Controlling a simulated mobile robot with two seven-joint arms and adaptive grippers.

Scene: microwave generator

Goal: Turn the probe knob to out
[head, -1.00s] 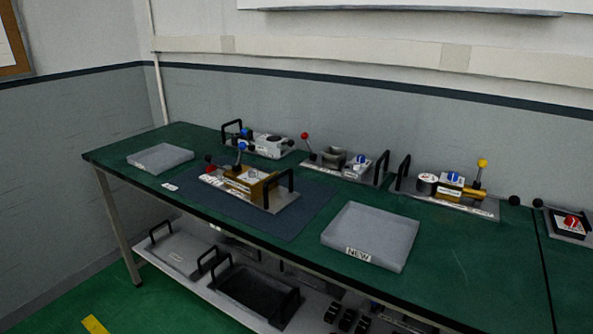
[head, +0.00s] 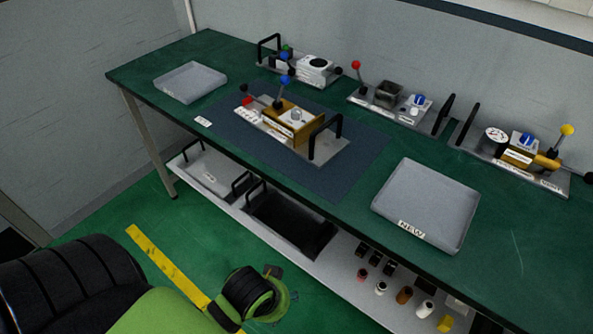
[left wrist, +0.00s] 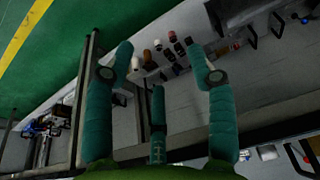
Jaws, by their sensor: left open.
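The pictures do not let me read which knob is the probe knob. My right gripper is not in view.
A grey tray marked NEW (head: 428,203) lies on the green bench (head: 500,240) at the right, and another grey tray (head: 190,82) at the left. A white fixture (head: 314,70) stands at the back. Below, the shelf (head: 340,277) holds trays, bottles and small parts.

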